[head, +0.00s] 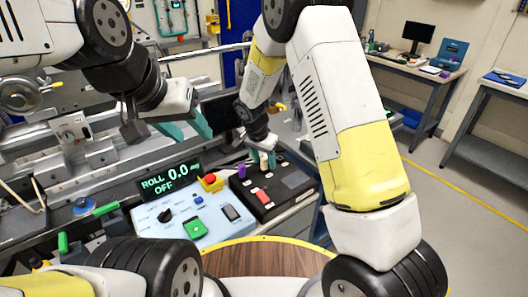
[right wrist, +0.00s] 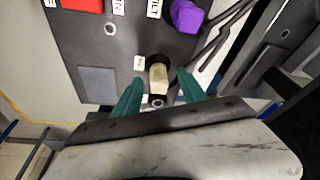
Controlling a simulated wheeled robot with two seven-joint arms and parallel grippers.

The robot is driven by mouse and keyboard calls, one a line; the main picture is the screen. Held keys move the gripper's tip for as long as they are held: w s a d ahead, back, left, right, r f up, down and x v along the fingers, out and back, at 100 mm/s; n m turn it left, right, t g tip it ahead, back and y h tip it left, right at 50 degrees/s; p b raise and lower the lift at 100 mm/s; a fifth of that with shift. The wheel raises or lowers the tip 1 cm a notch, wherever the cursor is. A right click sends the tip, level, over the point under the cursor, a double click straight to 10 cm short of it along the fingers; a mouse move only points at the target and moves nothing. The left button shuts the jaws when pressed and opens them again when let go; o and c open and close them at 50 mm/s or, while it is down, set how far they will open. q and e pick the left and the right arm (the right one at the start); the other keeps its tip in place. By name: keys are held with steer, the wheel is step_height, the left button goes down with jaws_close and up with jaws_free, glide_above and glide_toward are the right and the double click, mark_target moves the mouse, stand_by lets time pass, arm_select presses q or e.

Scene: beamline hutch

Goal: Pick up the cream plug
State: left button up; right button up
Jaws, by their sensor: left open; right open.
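The cream plug (right wrist: 158,76) stands in a dark round socket on a black panel (right wrist: 115,58). In the right wrist view it sits between the two green fingers of my right gripper (right wrist: 160,82), which is open with a gap on each side of the plug. In the head view the plug (head: 264,157) shows small beneath my right gripper (head: 259,158), partly hidden by it. My left gripper (head: 188,129) is open and empty, above the bench to the left, away from the plug.
A purple knob (right wrist: 187,16) and a red switch (right wrist: 82,4) are on the same panel. Black cables (right wrist: 225,40) run beside it. A pale blue control box (head: 180,228) with a red button (head: 210,179) and a ROLL display (head: 169,183) stand left of the panel.

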mark_target(264, 159)
jaws_close()
steer(key=shift+r, duration=0.15)
stand_by(0.4)
steer(key=shift+r, duration=0.7)
steer(key=shift+v, duration=1.05)
steer(key=s+d+r, duration=0.1)
steer(key=s+d, duration=0.3)
steer(key=s, duration=1.1)
